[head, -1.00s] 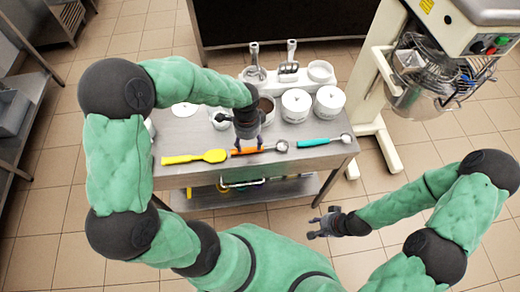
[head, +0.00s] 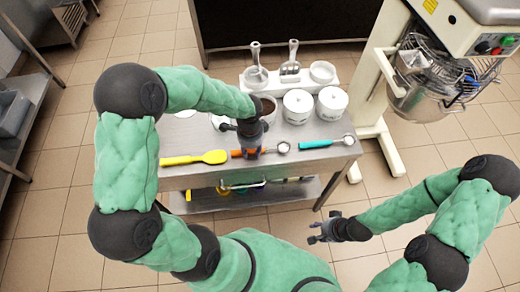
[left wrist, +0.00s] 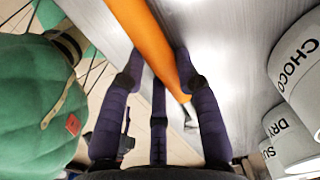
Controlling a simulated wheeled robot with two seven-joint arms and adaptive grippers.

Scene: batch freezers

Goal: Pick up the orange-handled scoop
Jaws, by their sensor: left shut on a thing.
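The orange-handled scoop (head: 283,148) lies near the front edge of the steel table (head: 335,166), its round metal bowl pointing right. My left gripper (head: 250,154) is over the handle from above and shut on it. In the left wrist view the orange handle (left wrist: 142,28) passes between the purple fingers (left wrist: 157,68) of the left gripper. In the head view the gripper hides the middle of the handle. My right gripper (head: 314,232) is open and empty, in front of the table and away from it.
A yellow spatula (head: 195,158) lies left of the scoop and a teal-handled scoop (head: 327,142) lies to its right. White lidded tubs (head: 298,105) and a white holder with utensils (head: 290,72) stand behind. A mixer (head: 440,75) stands at the right.

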